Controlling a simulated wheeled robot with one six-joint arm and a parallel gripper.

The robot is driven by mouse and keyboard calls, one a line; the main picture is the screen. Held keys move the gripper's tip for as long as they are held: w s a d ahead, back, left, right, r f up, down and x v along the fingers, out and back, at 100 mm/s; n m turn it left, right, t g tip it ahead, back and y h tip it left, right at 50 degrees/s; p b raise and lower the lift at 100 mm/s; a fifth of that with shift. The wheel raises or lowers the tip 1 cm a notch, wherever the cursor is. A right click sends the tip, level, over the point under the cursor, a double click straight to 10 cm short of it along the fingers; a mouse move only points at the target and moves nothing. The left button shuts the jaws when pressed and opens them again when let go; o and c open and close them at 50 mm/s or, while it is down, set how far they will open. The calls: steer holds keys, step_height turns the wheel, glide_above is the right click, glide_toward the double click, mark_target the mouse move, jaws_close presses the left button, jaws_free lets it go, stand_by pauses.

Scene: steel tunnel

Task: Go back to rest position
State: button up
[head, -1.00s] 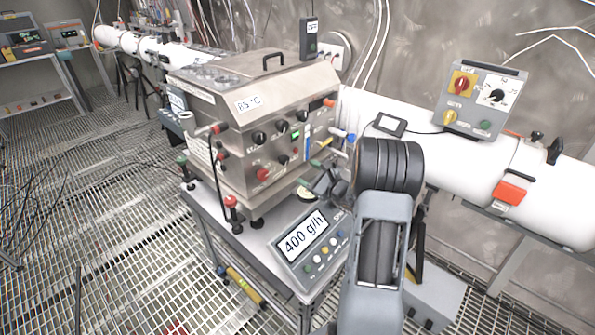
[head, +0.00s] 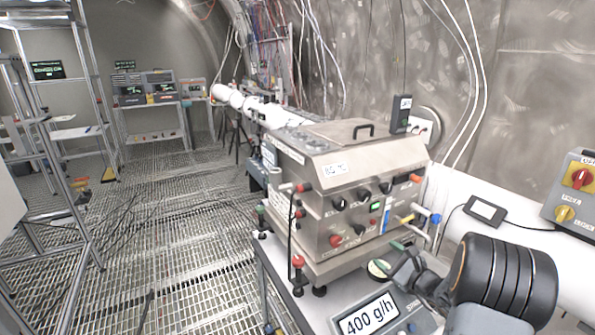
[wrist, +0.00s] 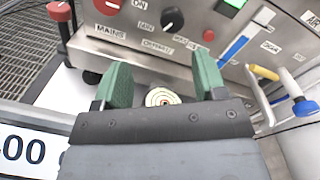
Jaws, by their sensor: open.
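My gripper (wrist: 163,88) shows in the wrist view with its two green fingers spread apart and nothing between them. It is in front of the lower front panel of a steel machine (wrist: 140,62). In the head view my gripper (head: 400,255) is partly hidden by my own arm, near the lower right corner of the steel machine (head: 335,170).
A white pipe (head: 475,200) runs along the wall at right. A metal rack (head: 60,150) stands at left. The grating floor (head: 190,235) between is mostly clear.

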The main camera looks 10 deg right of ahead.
steer(key=s+a+r+n+g+y, duration=0.1)
steer(key=s+a+r+n+g, duration=0.1)
steer(key=s+a+n+g, duration=0.55)
steer(key=s+a+r+n+g+y, duration=0.25)
steer(key=a+n, duration=0.25)
steer(key=a, duration=0.5)
steer(key=s+d+r+n+g+h, duration=0.1)
steer(key=s+n+g+h, duration=0.1)
steer(key=s+n+h, duration=0.9)
steer(key=shift+s+r+n, duration=0.35)
steer(key=shift+s+n, duration=0.2)
steer(key=shift+n, duration=0.1)
stand_by(4.5)
